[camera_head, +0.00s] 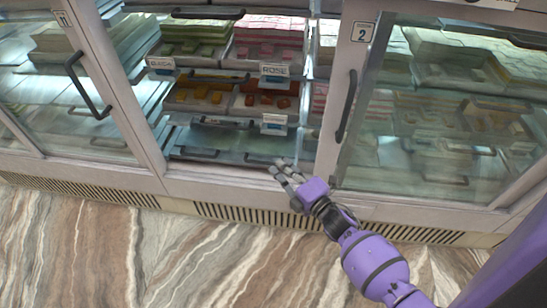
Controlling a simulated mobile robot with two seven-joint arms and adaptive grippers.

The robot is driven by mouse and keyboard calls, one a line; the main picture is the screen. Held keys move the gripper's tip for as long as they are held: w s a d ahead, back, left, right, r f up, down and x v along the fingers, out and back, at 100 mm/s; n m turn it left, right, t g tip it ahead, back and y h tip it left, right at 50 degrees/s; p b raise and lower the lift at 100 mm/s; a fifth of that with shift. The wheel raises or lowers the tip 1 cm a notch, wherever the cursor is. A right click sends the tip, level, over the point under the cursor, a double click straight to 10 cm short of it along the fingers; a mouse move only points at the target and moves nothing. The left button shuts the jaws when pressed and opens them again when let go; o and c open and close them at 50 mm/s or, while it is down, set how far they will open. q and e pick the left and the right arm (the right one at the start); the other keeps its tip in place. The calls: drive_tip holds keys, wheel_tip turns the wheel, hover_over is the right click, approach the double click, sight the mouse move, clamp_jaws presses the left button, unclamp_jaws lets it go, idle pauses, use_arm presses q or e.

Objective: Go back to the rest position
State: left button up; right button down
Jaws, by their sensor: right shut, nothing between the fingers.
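My right gripper (285,171) is shut and empty on the purple right arm, which comes in from the lower right. Its fingertips are in front of the bottom sill of the counter's open middle bay, just below the lowest dark tray (235,158). Whether the fingers touch the sill cannot be told. My left gripper does not show.
The open bay has trays of green and pink sweets (270,49) above orange and dark ones (266,101). A glass door with a dark handle stands on the left (85,90) and another on the right (345,107). The marbled floor (130,250) in front is clear.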

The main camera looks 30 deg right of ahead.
drive_tip(key=s, duration=0.2)
drive_tip(key=s+d, duration=0.1)
drive_tip(key=s, duration=0.1)
drive_tip(key=shift+s, duration=0.4)
